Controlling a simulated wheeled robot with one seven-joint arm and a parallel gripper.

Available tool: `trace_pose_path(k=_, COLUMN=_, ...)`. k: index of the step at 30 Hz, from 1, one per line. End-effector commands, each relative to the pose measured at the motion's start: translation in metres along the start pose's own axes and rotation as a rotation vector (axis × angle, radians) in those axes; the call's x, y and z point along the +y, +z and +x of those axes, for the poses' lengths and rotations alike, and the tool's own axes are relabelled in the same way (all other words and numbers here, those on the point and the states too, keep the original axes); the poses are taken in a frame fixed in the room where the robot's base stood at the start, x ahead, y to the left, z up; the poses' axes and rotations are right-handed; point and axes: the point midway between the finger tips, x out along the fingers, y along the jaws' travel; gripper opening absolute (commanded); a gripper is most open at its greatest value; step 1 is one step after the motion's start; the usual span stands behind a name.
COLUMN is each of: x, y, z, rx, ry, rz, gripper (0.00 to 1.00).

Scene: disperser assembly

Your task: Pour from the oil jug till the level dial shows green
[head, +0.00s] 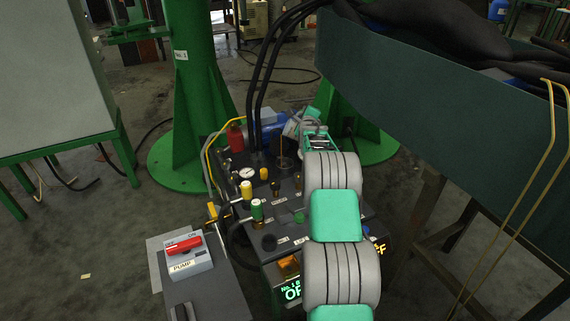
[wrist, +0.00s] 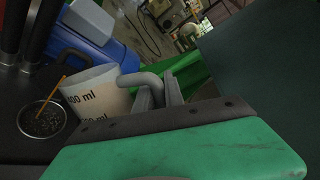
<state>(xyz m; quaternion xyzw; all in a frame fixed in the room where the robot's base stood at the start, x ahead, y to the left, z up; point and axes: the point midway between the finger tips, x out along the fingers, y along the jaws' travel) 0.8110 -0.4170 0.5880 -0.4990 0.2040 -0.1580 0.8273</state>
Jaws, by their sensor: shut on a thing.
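The oil jug (wrist: 95,92) is pale with dark ml markings; in the wrist view it leans toward a round filler opening with a mesh (wrist: 42,122). Its grey handle (wrist: 150,82) is between the fingers of my gripper (wrist: 163,92), which is shut on it. In the head view the jug (head: 291,128) is a small pale shape left of my gripper (head: 312,132), partly hidden by it. I cannot tell whether oil is flowing. A round white-faced dial (head: 246,173) sits on the unit's top; its colour zones are too small to read.
Two black hoses (head: 262,85) rise beside the opening. Yellow- and green-capped valves (head: 256,209) stand in front. A red-handled pump switch box (head: 186,253) is at front left. A dark green bench (head: 430,95) is close on the right.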

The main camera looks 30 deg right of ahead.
Motion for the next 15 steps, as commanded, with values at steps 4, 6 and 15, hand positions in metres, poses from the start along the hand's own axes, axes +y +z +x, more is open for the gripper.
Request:
trace_pose_path(k=4, x=-0.001, y=0.001, z=0.0, rx=0.0, ry=-0.002, rz=-0.006, gripper=0.0)
trace_pose_path(k=6, x=-0.001, y=0.002, z=0.0, rx=0.0, ry=-0.002, rz=-0.008, gripper=0.0)
trace_pose_path(k=15, x=0.017, y=-0.031, z=0.003, rx=-0.027, ry=-0.003, rz=0.17, gripper=0.0)
